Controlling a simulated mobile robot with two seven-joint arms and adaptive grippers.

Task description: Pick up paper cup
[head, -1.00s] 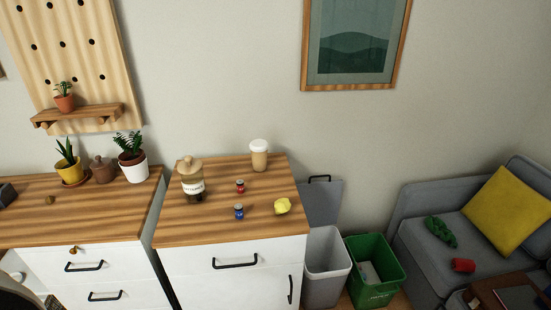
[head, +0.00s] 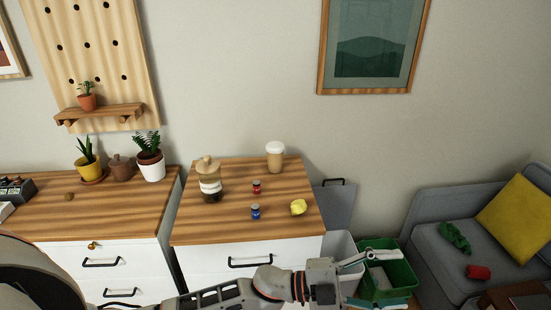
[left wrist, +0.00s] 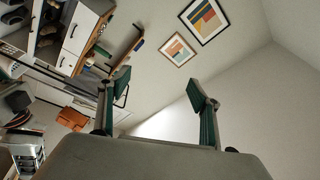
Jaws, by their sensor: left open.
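The paper cup (head: 275,158) is tan with a white lid. It stands upright at the back right of the wooden-topped white cabinet (head: 190,233) in the head view. My left gripper (head: 376,268) is open and empty in the head view, in front of the bins, lower than and to the right of the cup and well apart from it. In the left wrist view the two fingers of my left gripper (left wrist: 160,97) are spread with nothing between them, and I cannot make out the cup there. My right gripper is not in view.
On the same top stand a jar with a wooden lid (head: 210,182), a red bottle (head: 257,187), a blue bottle (head: 255,212) and a lemon (head: 298,207). A green bin (head: 403,272) is beside the cabinet. Potted plants stand on the left counter.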

